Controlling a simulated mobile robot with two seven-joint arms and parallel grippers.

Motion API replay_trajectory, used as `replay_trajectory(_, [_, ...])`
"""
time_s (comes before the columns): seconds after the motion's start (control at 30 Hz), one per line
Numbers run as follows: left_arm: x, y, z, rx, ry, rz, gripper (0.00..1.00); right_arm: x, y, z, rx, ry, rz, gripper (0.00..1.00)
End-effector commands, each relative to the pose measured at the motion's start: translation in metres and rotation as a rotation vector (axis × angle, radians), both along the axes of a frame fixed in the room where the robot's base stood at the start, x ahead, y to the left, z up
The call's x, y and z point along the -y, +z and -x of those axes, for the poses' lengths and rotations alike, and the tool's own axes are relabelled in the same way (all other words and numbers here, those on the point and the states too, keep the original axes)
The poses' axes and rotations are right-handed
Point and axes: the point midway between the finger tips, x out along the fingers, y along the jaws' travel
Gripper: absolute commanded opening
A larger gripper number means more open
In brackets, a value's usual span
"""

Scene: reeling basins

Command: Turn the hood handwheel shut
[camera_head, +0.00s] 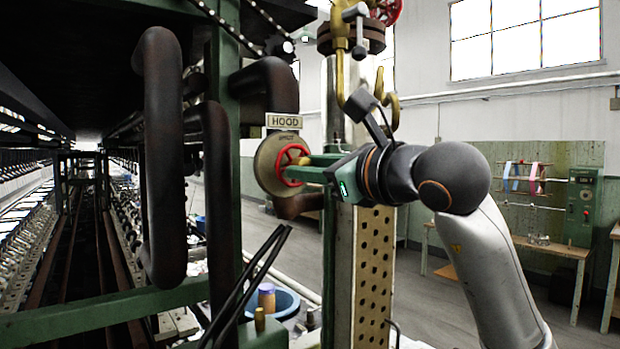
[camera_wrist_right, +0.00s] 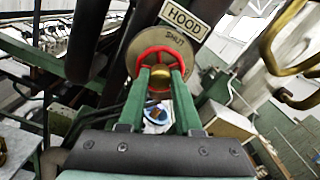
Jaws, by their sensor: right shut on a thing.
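The red hood handwheel (camera_head: 278,163) is mounted on a round plate (camera_head: 264,158) under the sign marked HOOD (camera_head: 283,121). The wheel also shows in the wrist view (camera_wrist_right: 160,50), with a brass hub at its middle and the word SHUT on the plate above it. My right gripper (camera_head: 291,172) comes in from the right, its two green fingers on the wheel. In the wrist view its fingertips (camera_wrist_right: 159,74) are at the wheel on either side of the hub, and the gripper is shut on the wheel. The fingers hide part of the lower rim. My left gripper is not in view.
Thick dark pipes (camera_head: 163,160) and a green post stand left of the wheel. A perforated column (camera_head: 374,270) stands below my right forearm. Brass pipework (camera_head: 341,60) rises above it. A blue basin (camera_head: 285,302) sits low down.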

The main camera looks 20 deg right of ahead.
Motion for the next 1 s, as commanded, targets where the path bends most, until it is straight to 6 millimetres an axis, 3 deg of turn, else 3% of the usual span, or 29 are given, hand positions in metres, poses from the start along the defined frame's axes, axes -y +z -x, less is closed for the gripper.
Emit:
replay_trajectory(0.53, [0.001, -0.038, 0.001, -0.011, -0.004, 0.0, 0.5, -0.001, -0.003, 0.0, -0.293, 0.001, -0.803, 0.0])
replay_trajectory(1.0, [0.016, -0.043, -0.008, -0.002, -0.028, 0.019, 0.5, -0.001, -0.002, 0.0, -0.543, 0.001, -1.484, 0.0])
